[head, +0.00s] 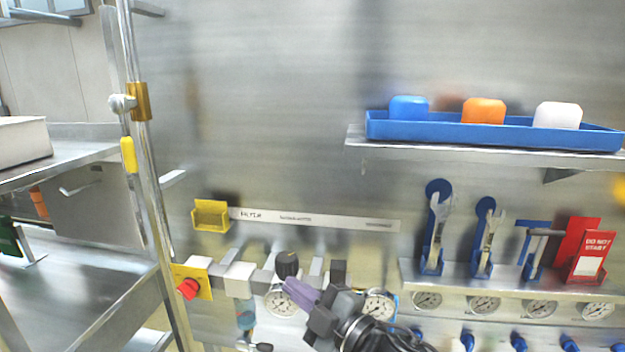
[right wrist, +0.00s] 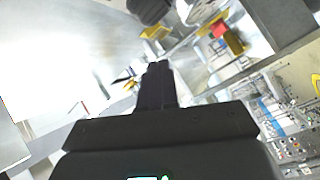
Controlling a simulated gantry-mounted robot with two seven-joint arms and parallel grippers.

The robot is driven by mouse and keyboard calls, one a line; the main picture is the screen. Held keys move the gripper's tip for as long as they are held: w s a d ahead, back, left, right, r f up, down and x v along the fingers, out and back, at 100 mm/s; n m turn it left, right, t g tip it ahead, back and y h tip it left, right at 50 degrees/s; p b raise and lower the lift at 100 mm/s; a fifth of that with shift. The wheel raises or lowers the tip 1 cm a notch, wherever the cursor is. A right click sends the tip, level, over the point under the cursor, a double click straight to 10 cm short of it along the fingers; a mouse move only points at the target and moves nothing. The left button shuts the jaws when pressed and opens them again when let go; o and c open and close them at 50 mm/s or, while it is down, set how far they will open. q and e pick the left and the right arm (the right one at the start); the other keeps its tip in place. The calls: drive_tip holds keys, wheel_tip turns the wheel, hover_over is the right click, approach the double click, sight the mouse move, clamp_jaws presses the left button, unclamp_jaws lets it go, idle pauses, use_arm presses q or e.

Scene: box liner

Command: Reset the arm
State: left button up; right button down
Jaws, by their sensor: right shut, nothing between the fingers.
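My right gripper (head: 291,284) comes in from the bottom edge of the head view, its purple-grey fingers pointing up and left. The fingers are together with nothing between them. In the head view they overlap the row of gauges and valves on the steel wall; I cannot tell whether they touch anything. In the right wrist view the dark closed fingers of the right gripper (right wrist: 157,72) point up over a tilted, partly washed-out scene. My left gripper is not in view.
A shelf holds a blue tray (head: 440,133) with blue, orange and white blocks. Below it, tools hang above pressure gauges (head: 484,305). A yellow bin (head: 211,216) and a red knob (head: 188,288) are left of the gripper. A vertical pole (head: 146,150) and steel benches stand farther left.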

drive_tip(key=s+d+f+m+h, duration=0.3)
drive_tip(key=s+d+f+m, duration=0.1)
drive_tip(key=f, duration=0.5)
drive_tip(key=s+d+f+m+g+h, duration=0.1)
drive_tip(key=s+d+f+m+h, duration=0.3)
drive_tip(key=f, duration=0.4)
drive_tip(key=s+d+f+m+h, duration=0.3)
drive_tip(key=d+f+m, duration=0.2)
drive_tip(key=f, duration=0.4)
drive_tip(key=s+d+f+m+g+h, duration=0.2)
drive_tip(key=s+d+f+m+g, duration=0.15)
drive_tip(key=s+d+f, duration=0.55)
drive_tip(key=s+d+f+m+g+h, duration=0.25)
drive_tip(key=s+f+g, duration=0.2)
drive_tip(key=s, duration=0.85)
wheel_tip(320, 180, up, 21)
drive_tip(key=p, duration=2.1)
drive_tip(key=shift+a+r+y, duration=0.15)
drive_tip(key=shift+y, duration=0.3)
